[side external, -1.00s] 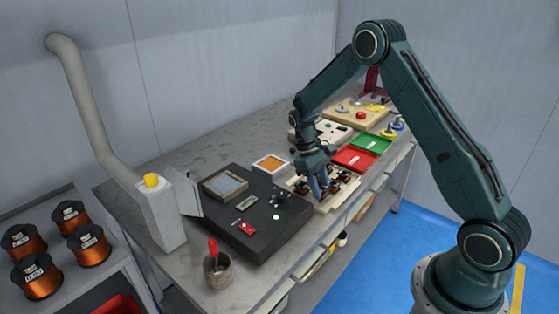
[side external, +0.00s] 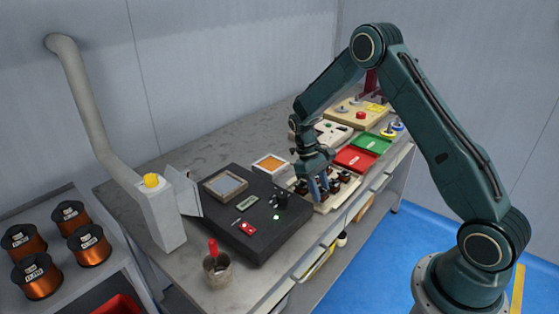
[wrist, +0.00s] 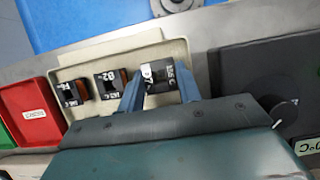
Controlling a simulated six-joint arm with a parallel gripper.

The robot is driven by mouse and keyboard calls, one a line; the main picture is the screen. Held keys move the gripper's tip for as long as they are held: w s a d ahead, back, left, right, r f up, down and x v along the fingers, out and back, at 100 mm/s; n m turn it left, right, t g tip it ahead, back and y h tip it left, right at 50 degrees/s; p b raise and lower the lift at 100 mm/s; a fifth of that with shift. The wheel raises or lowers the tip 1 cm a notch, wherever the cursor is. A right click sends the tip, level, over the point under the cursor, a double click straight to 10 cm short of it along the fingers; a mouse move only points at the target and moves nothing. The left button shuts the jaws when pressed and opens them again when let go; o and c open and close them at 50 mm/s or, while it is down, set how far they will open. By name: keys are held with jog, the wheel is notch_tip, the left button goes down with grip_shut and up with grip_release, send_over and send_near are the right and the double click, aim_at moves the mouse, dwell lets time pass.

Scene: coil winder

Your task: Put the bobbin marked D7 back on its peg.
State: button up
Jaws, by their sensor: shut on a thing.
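My gripper (wrist: 158,88) is shut on the dark bobbin marked D7 (wrist: 158,74), with one blue finger on each side of it. The D7 mark and a second label, reading something like 135 C, face the wrist camera. The bobbin is over the right part of the beige tray (wrist: 75,70); I cannot tell whether it sits on a peg. In the side view my gripper (side external: 319,188) is low over the tray (side external: 345,205), and its fingers hide the held bobbin.
Other labelled bobbins stand in the tray to the left in the wrist view, one at the middle (wrist: 110,84) and one further left (wrist: 70,92). The dark winder block (wrist: 255,75) is close on the right. Red (side external: 354,158) and green (side external: 371,143) trays lie beyond.

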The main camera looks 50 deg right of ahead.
jog(key=shift+f, duration=0.5)
jog(key=o, duration=1.1)
jog(key=shift+c, duration=0.2)
jog(key=shift+r, duration=0.1)
jog(key=v, duration=1.3)
jog(key=shift+r, duration=0.25)
jog(key=shift+w+r, duration=0.1)
